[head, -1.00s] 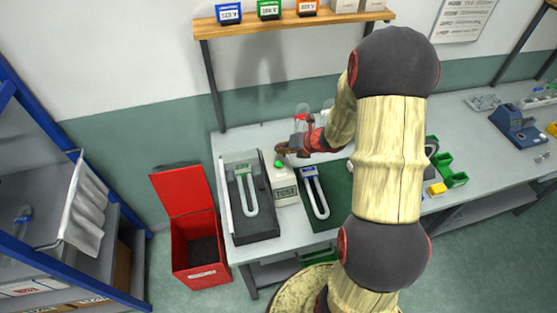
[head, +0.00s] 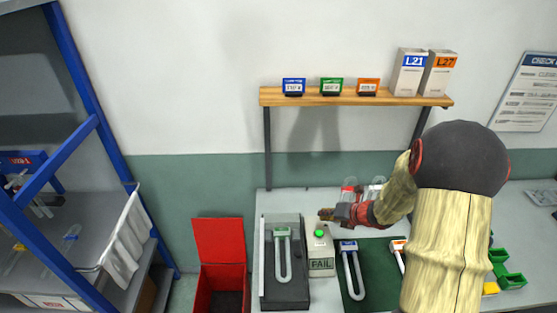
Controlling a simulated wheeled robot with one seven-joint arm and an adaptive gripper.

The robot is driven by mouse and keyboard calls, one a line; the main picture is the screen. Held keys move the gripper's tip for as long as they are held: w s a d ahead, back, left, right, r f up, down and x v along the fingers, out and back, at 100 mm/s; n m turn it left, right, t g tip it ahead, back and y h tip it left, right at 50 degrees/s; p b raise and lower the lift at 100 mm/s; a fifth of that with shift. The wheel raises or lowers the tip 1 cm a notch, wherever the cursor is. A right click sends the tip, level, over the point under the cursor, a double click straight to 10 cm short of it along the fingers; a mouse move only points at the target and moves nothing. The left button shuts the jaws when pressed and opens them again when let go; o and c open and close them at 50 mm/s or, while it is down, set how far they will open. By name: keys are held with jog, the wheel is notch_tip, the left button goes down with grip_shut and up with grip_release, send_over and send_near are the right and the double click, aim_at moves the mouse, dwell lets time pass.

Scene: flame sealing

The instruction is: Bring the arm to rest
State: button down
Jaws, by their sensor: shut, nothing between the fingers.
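My gripper (head: 327,214) is shut and empty. It hangs over the workbench in the head view, pointing left, just above and behind a tester box (head: 320,262) with a green lamp and a display reading FAIL. My arm reaches in from the lower right and hides the right part of the bench. A U-shaped tube with a green label (head: 282,262) lies on a dark tray (head: 297,297) left of the tester. A U-shaped tube with a blue label (head: 352,272) lies on a green mat (head: 374,250), with an orange-labelled piece (head: 398,248) beside it.
A red open bin (head: 218,243) stands left of the bench. A blue-framed rack (head: 83,110) is at far left. A wooden shelf (head: 350,97) with coloured label holders and two boxes (head: 425,72) is above the bench. Green trays (head: 508,278) are at right.

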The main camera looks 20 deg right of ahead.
jog(key=s+a+r+n+g+y+b, duration=0.1)
jog(key=s+a+n+g, duration=0.1)
jog(key=s+a+n, duration=0.6)
jog(key=s+a+r+n+g+y+b, duration=0.1)
jog(key=s+a+r+n+g, duration=0.2)
jog(key=n, duration=1)
jog(key=s+a+r+n+t+h+b, duration=0.1)
jog(key=s+a+r+n+h+b, duration=0.1)
jog(key=s+n, duration=0.6)
jog(key=s+a+r+n+t+h+b, duration=0.1)
jog(key=s+a+r+n+h+b, duration=0.2)
jog(key=n, duration=0.9)
jog(key=s+a+r+b, duration=0.1)
jog(key=s+r+b, duration=0.2)
jog(key=s+b, duration=0.2)
jog(key=shift+s+a+r+b, duration=0.15)
jog(key=shift+s+r+b, duration=0.2)
jog(key=shift+b, duration=0.2)
jog(key=c, duration=2.6)
grip_release()
